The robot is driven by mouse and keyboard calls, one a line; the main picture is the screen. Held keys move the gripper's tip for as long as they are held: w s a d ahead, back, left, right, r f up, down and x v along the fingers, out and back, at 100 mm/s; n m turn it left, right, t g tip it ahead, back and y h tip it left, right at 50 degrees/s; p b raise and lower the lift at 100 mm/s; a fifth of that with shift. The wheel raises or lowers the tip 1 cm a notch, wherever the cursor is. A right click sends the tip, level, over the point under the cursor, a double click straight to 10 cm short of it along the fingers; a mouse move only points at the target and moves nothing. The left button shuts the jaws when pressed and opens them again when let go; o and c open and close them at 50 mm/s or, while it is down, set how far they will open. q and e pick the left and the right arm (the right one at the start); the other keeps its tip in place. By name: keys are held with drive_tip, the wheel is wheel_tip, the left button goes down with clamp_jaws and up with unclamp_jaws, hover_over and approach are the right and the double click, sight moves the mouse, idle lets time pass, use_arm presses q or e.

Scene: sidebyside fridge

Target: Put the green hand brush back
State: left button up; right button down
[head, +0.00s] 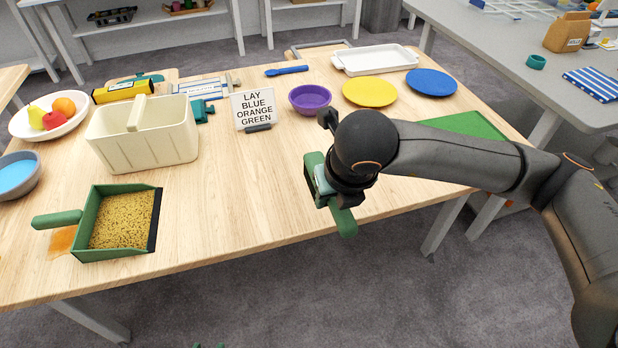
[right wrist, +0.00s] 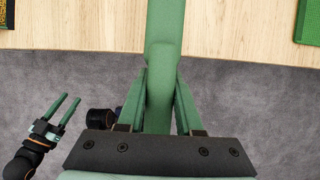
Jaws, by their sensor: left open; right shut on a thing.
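The green hand brush (head: 343,221) is in my right gripper (head: 325,184), over the front edge of the wooden table. In the right wrist view, a green handle (right wrist: 164,45) runs between the two fingers of my right gripper (right wrist: 160,95), which is shut on it. The bristles cannot be made out. My left gripper (right wrist: 66,108) is open and empty, low over the grey floor in the right wrist view. Only green tips show at the bottom edge of the head view. A green dustpan (head: 94,222) with yellow-brown grains lies at the table's front left.
An orange patch (head: 62,240) shows beneath the dustpan handle. A cream caddy (head: 150,145), a sign (head: 254,108) reading "LAY BLUE ORANGE GREEN", a purple bowl (head: 310,99), yellow plate (head: 370,91) and blue plate (head: 432,82) stand behind. A green mat (head: 470,125) lies right. The table's front middle is clear.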

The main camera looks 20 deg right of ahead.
drive_tip(key=w+f, duration=0.1)
drive_tip(key=w, duration=0.1)
drive_tip(key=w+f, duration=0.1)
drive_tip(key=w, duration=0.2)
drive_tip(key=w+f, duration=0.1)
drive_tip(key=w, duration=0.2)
drive_tip(key=shift+w+d+f+p, duration=0.2)
drive_tip(key=shift+d+f+p, duration=0.15)
drive_tip(key=shift+d+p, duration=0.05)
drive_tip(key=w+f, duration=0.4)
drive_tip(key=f, duration=0.1)
drive_tip(key=shift+w+d, duration=0.2)
drive_tip(key=shift+w, duration=0.05)
drive_tip(key=x, duration=0.3)
drive_tip(key=shift+f, duration=0.4)
drive_tip(key=shift+s+f, duration=0.2)
drive_tip(key=shift+f, duration=0.05)
drive_tip(key=c, duration=0.6)
unclamp_jaws()
drive_tip(key=shift+w, duration=0.1)
